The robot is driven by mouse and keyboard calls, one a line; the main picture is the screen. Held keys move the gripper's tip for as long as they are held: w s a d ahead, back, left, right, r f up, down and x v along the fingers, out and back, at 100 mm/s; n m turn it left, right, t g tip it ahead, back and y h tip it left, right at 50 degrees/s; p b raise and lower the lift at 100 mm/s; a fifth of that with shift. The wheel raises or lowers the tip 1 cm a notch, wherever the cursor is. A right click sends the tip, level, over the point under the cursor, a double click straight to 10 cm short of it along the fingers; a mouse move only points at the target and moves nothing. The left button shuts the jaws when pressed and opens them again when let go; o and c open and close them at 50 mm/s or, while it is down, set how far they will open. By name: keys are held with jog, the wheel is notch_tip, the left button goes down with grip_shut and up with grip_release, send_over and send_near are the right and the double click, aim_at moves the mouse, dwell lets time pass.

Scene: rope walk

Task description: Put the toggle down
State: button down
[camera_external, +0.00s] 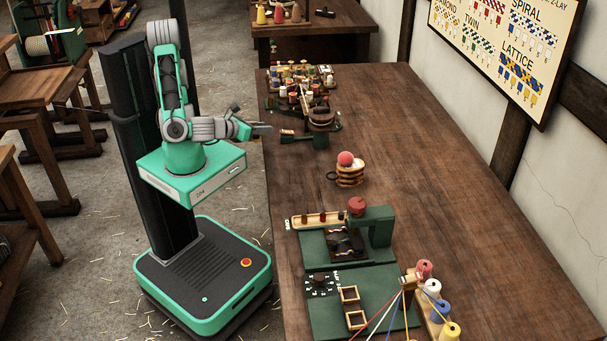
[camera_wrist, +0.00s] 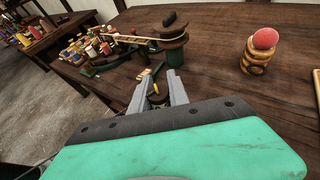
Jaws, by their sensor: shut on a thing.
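My gripper (camera_external: 265,128) is at the left edge of the long wooden table, a little above it. In the wrist view its two grey fingers (camera_wrist: 162,88) are close together. In the external view I cannot make out the toggle in the jaws. A small pale and red piece (camera_external: 287,132) lies just beyond the fingertips, by a dark green tool (camera_external: 304,142).
The wooden table (camera_external: 440,170) is clear through its middle and right. A winder with a dark spool (camera_external: 321,117) and a crowd of bobbins (camera_external: 300,78) stand beyond my gripper. A rope coil with a red ball (camera_external: 350,175) and a green machine (camera_external: 375,226) stand nearer the camera.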

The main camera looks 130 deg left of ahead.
jog(key=w+a+f+b, duration=0.1)
jog(key=w+a+f, duration=0.1)
jog(key=w+a+f+b, duration=0.2)
jog(key=w, duration=0.1)
jog(key=w+a+f+b, duration=0.1)
jog(key=w+f, duration=0.1)
jog(key=f, duration=0.1)
jog(key=shift+w+a+f+b, duration=0.1)
jog(key=shift+w+a+b, duration=0.1)
jog(key=shift+a+b, duration=0.2)
jog(key=shift+w+a+f, duration=0.1)
jog(key=shift+w+f, duration=0.05)
jog(key=shift+f, duration=0.15)
jog(key=f, duration=0.1)
jog(key=f+b, duration=0.1)
jog(key=f, duration=0.1)
jog(key=shift+w+a, duration=0.2)
jog(key=shift+w, duration=0.05)
jog(key=shift+f, duration=0.25)
jog(key=shift+f, duration=0.15)
jog(key=c, duration=1.3)
grip_release()
jog(key=shift+o, duration=0.2)
